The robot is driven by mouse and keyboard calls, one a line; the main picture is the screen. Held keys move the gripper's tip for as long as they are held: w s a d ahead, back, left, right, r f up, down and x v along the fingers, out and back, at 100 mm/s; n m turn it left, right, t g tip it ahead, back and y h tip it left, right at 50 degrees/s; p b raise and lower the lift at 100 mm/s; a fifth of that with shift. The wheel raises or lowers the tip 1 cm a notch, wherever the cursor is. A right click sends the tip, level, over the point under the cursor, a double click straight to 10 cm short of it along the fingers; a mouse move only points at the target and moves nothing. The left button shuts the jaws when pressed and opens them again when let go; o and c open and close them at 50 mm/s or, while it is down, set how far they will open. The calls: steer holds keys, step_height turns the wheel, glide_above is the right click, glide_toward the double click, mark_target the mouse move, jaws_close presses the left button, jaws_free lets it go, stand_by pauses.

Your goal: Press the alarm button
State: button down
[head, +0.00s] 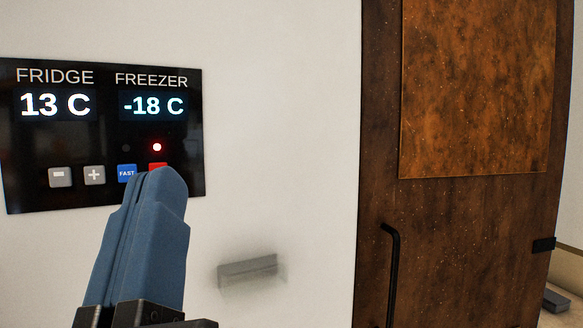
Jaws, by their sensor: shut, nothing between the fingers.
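A black control panel (104,135) with FRIDGE 13 C and FREEZER -18 C displays is on the white wall at the left of the head view. A red button (157,165) sits at the right end of its button row, mostly hidden behind my fingertips. A small red light (157,147) glows above it. My gripper (162,178) is shut and empty, with its blue fingers pointing up at the panel. The fingertips overlap the red button in the picture; I cannot tell whether they touch it.
Grey minus (60,177) and plus (95,175) buttons and a blue FAST button (127,173) share the row. A grey handle (248,271) juts from the white surface below. A brown wooden door (455,220) with a black handle (392,270) stands at the right.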

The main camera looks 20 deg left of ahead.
steer(key=w+a+b, duration=0.1)
steer(key=w+a, duration=0.4)
steer(key=a, duration=0.1)
steer(key=shift+w+b, duration=0.25)
steer(key=shift+b, duration=0.1)
steer(key=shift+w, duration=0.1)
stand_by(1.9)
steer(key=shift+w+a+b, duration=0.15)
steer(key=shift+a+b, duration=0.15)
steer(key=shift+b, duration=0.15)
steer(key=shift+w+a+b, duration=0.25)
steer(key=shift+w+b, duration=0.05)
steer(key=shift+b, duration=0.05)
stand_by(0.5)
steer(key=shift+s, duration=0.1)
stand_by(0.3)
steer(key=shift+s+d, duration=0.5)
steer(key=shift+d, duration=0.1)
steer(key=shift+s+d+p, duration=0.4)
steer(key=shift+s+d, duration=1.3)
steer(key=shift+d, duration=0.15)
